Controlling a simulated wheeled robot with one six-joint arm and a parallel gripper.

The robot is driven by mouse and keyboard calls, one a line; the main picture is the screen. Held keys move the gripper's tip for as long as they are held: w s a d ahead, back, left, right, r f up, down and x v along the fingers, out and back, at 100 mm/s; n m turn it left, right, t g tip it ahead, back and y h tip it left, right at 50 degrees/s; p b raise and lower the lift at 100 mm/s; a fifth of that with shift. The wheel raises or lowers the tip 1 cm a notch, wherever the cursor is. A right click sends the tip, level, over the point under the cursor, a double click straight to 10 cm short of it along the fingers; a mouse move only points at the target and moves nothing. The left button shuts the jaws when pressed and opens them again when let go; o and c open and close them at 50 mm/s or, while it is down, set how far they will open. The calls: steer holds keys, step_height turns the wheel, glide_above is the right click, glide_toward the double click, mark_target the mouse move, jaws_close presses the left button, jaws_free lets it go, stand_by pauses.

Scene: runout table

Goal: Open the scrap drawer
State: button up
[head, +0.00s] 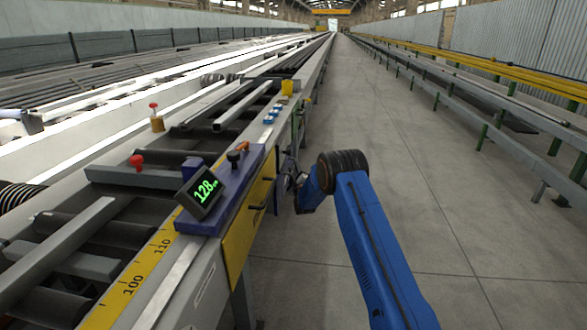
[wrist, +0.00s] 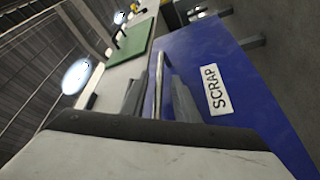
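The scrap drawer's blue front (wrist: 240,85) fills the right of the wrist view, with a white SCRAP label (wrist: 218,90) on it. A thin pale bar (wrist: 157,78), which looks like its handle, runs along the left part of the front. My gripper (wrist: 160,98) is open, with one grey finger on each side of this bar and visible gaps. I cannot tell how deep the bar sits between them. In the head view my gripper (head: 291,180) is small beside the table's front side, partly hidden by my wrist. I cannot make out the drawer there.
The runout table (head: 205,278) runs along the left, with a yellow front panel (head: 248,222) bearing a dark handle and a display (head: 203,192) reading 128. Open concrete floor (head: 430,200) lies to the right. A rack with green posts (head: 490,140) stands at the far right.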

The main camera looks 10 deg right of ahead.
steer(key=shift+x, duration=0.8)
jaws_close()
steer(key=s+d, duration=0.3)
steer(key=d, duration=0.7)
steer(key=s+d, duration=0.4)
steer(key=d, duration=0.7)
steer(key=s+d, duration=0.3)
steer(key=d, duration=0.8)
steer(key=shift+s, duration=0.2)
jaws_free()
steer(key=v, duration=1.7)
steer(key=shift+s, duration=0.2)
